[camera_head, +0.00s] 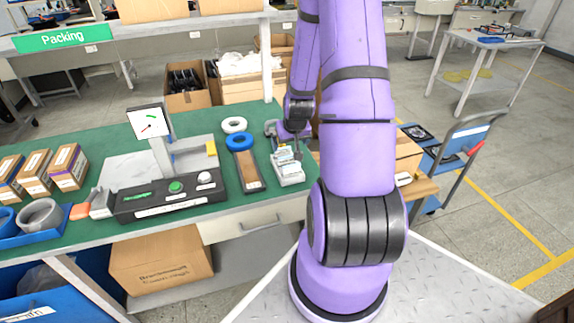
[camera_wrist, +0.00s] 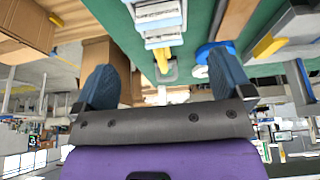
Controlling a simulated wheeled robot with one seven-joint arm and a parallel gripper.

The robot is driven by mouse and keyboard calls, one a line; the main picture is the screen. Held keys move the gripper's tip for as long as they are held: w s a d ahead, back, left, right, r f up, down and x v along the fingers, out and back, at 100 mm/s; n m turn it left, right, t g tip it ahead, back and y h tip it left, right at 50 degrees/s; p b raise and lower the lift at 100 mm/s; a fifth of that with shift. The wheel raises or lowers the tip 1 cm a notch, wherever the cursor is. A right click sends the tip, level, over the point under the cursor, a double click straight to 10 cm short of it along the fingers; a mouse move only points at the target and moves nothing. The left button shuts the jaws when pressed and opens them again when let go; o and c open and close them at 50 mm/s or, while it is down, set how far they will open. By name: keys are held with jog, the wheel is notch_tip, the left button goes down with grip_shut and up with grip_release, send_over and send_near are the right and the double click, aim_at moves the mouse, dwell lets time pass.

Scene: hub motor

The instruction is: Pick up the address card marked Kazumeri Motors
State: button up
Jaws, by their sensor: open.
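A stepped rack of pale cards (camera_head: 287,168) stands on the green bench at its right part, just in front of my gripper. The rack also shows at the top of the wrist view (camera_wrist: 158,14), with white and bluish faces. The print on the cards is too small to read, so I cannot tell which one is marked Kazumeri Motors. My gripper (camera_wrist: 163,65) is open, its two dark blue fingers wide apart with nothing between them. In the head view my gripper (camera_head: 287,138) is small and partly hidden, behind the rack.
A tape dispenser with a blue roll (camera_head: 240,142) and a white tape roll (camera_head: 234,124) are left of the rack. A scale with a display (camera_head: 149,122) and a black control box (camera_head: 170,198) stand further left. Cardboard boxes (camera_head: 409,155) are right of my arm.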

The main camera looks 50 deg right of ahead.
aim_at(287, 157)
jog(key=shift+s+x, duration=0.1)
jog(key=shift+x, duration=2.6)
jog(key=shift+s+x, duration=0.15)
jog(key=shift+x, duration=2.55)
jog(key=shift+f, duration=0.1)
jog(key=c, duration=1)
